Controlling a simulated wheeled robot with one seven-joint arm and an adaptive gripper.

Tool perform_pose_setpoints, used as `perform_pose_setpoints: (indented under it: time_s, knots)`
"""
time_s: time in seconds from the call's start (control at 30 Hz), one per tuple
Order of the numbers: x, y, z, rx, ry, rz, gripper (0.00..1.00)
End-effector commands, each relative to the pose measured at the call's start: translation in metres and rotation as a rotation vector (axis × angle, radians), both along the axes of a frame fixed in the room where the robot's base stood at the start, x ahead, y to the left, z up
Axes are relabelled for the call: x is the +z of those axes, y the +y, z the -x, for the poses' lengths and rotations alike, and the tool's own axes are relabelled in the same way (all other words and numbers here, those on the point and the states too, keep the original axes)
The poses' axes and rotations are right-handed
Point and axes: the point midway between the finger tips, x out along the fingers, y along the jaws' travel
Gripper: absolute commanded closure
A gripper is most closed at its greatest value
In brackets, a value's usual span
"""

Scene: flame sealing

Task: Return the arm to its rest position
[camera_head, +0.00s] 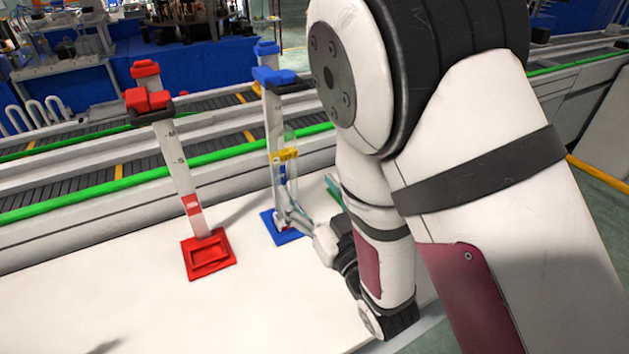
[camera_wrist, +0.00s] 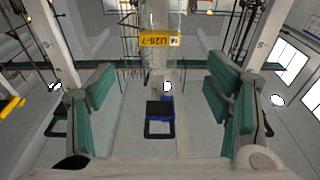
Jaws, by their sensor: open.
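My gripper (camera_head: 308,198) is at the blue stand, low over the white table. It also shows in the wrist view (camera_wrist: 160,100), where its teal-padded fingers are wide apart with nothing clamped between them. A clear, see-through tube or bag with a yellow label (camera_head: 285,154) is upright in front of the blue stand's post. In the wrist view the label (camera_wrist: 159,40) reads roughly "U2B-7" and sits beyond the gap between the fingers. My arm hides part of the table on the right.
The blue stand (camera_head: 273,105) and a red stand (camera_head: 178,165) are upright on the white table (camera_head: 120,290). A conveyor with green rails (camera_head: 100,188) runs behind them. The table's front left is clear.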

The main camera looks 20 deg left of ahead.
Motion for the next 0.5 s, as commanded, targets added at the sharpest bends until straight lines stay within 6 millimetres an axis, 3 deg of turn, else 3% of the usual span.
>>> perform_pose_setpoints:
  time_s: [0.27,0.37,0.5]
  knots:
    - [0.006,-0.006,-0.011,-0.030,0.017,0.014,0.28]
    - [0.016,-0.020,-0.030,-0.089,0.060,0.050,0.28]
    - [0.034,-0.054,-0.060,-0.200,0.160,0.122,0.28]
